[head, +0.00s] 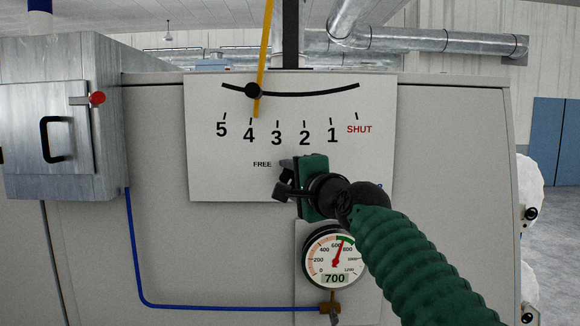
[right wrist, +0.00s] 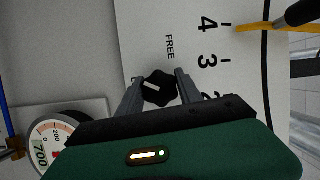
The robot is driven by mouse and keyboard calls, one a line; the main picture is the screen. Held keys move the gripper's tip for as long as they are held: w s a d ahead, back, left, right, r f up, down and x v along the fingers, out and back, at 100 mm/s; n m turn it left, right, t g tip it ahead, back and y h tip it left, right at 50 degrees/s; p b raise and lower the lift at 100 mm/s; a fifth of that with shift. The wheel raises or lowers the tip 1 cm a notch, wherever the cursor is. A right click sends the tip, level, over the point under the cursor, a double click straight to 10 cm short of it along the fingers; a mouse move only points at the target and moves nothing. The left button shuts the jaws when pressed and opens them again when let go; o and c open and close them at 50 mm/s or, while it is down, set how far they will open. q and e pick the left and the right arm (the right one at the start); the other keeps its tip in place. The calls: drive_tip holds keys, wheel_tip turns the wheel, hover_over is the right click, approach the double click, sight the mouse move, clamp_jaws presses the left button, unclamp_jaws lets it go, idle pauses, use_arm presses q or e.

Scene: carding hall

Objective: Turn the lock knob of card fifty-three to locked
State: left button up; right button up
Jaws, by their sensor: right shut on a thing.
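The lock knob (right wrist: 159,88) is black and lobed, with a short pale mark on its face, in the right wrist view. My right gripper (right wrist: 158,90) is shut on it, one grey finger on each side. In the head view my right gripper (head: 287,180) is at the white panel (head: 220,175), just right of the word FREE, and largely hides the knob. Any word on the knob's other side is hidden behind the gripper. I see no card number. My left gripper is not in view.
A yellow pointer (head: 264,60) with a black ball stands near 4 on the scale above. A round gauge (head: 322,262) reading 700 is close below my gripper. A grey box (head: 60,120) with a red-tipped latch and a blue tube (head: 135,250) are at left.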

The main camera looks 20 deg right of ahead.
drive_tip(key=n+g+p, duration=0.1)
drive_tip(key=n+p, duration=0.2)
drive_tip(key=shift+a, duration=0.1)
drive_tip(key=shift+f+n+g+h+p, duration=0.35)
drive_tip(key=shift+n+g+h+p, duration=0.2)
drive_tip(key=shift+n+p, duration=0.4)
drive_tip(key=shift+f, duration=0.1)
drive_tip(key=o, duration=1.4)
drive_tip(key=shift+w, duration=0.1)
drive_tip(key=shift+c, duration=0.2)
drive_tip(key=shift+w, duration=0.1)
